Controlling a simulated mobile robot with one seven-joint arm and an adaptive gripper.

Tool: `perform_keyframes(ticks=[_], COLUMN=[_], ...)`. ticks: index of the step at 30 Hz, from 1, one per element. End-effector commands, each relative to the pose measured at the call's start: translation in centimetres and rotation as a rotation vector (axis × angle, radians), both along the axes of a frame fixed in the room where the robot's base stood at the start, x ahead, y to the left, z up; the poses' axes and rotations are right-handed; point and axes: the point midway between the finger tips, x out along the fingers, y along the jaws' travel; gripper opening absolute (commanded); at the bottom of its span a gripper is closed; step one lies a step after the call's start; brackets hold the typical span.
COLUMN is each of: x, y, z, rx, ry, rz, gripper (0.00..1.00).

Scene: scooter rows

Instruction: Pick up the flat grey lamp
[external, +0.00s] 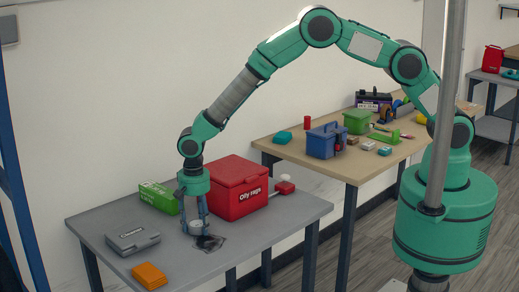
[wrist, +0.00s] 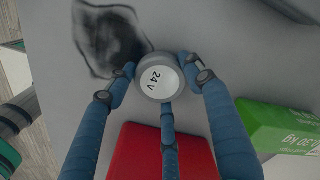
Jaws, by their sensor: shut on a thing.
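The flat grey lamp (wrist: 157,90) is a round grey disc with a white face marked "24 V" in the wrist view. In the external view it shows as a small grey disc (external: 196,228) low over the grey table. My gripper (external: 195,215) points straight down on it. In the wrist view the blue fingers of my gripper (wrist: 163,84) close around its rim from both sides and from below in the picture. Whether the lamp touches the table or hangs just above it, I cannot tell.
A dark stain (external: 210,243) lies beside the lamp. A red box (external: 236,190) stands close behind right, a green carton (external: 158,197) behind left. A grey case (external: 132,241) and an orange stack (external: 149,275) lie to the left. The table's front right is clear.

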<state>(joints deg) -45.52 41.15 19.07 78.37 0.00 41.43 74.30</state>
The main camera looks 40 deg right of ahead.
Motion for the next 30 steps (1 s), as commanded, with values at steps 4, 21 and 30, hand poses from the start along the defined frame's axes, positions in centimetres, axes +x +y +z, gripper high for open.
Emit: perform_keyframes(ticks=[4,21,30], x=[0.1,-5.1,-8.9], y=[0.1,-4.9,-8.6], z=[1.5,3.9,4.3], rx=[0.001,0.0,0.0], ry=[-0.002,0.0,0.0], rz=[0.0,0.0,0.0], gripper=[0.23,0.23,0.23])
